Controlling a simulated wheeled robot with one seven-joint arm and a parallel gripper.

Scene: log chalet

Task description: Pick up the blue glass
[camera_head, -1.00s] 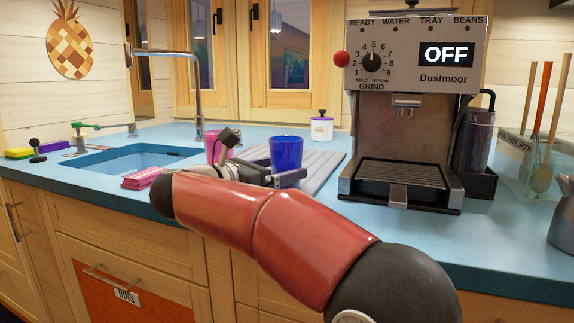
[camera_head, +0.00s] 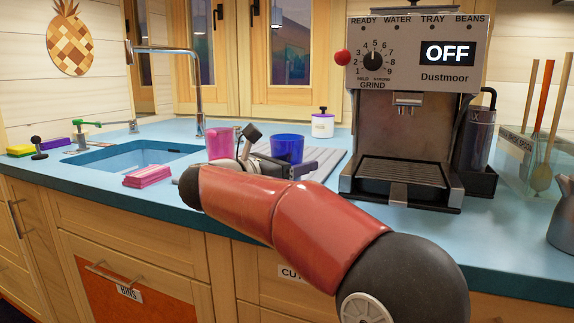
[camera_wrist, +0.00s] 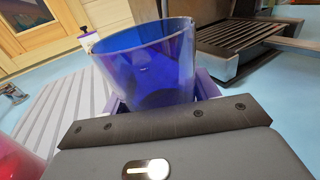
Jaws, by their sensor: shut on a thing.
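The blue glass (camera_head: 287,148) is a see-through tumbler, upright over the grey ribbed drainboard on the counter. It also fills the upper middle of the wrist view (camera_wrist: 150,70), tilted there with the camera. My gripper (camera_head: 283,167) is shut on the glass, with a finger on either side of it low down. The lower part of the glass is hidden by the gripper in both views. I cannot tell whether its base touches the drainboard.
A pink glass (camera_head: 220,143) stands just left of my gripper. The coffee machine (camera_head: 410,110) stands to the right. A pink sponge (camera_head: 148,177) lies near the sink (camera_head: 135,155). The drainboard (camera_wrist: 65,108) shows beside the glass.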

